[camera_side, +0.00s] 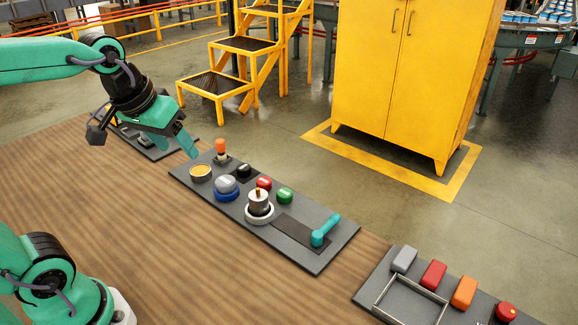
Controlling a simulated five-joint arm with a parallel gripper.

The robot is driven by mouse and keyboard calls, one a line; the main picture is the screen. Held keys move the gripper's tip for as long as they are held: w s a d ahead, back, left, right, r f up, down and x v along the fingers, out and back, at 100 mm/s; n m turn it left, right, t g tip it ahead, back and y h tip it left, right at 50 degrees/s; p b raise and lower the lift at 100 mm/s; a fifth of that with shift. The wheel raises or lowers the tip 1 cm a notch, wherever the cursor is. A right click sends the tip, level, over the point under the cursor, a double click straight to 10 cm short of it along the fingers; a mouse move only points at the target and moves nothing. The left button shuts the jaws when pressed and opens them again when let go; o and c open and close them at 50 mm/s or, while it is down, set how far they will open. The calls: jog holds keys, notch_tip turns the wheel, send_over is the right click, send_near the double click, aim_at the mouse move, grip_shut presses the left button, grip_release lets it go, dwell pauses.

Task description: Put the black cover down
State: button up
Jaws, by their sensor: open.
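My gripper (188,145) is open and empty, with its teal fingers pointing down and right above the left end of the middle dark panel (299,256). Behind and below it, a second dark panel (182,146) is partly hidden by my arm. A dark piece (147,141) on that panel may be the black cover; I cannot tell whether it is raised or down. On the middle panel, a small black cap (244,171) sits to the right of my fingertips, apart from them.
Another panel (371,287) lies at right. The wooden table (150,230) is clear in front.

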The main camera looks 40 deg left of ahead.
jog(key=s+d+f+m+t, duration=0.1)
jog(key=s+f+m, duration=0.1)
jog(key=s, duration=0.3)
jog(key=shift+s+f+m, duration=0.25)
jog(key=shift+f+m, duration=0.05)
jog(key=shift+m, duration=0.1)
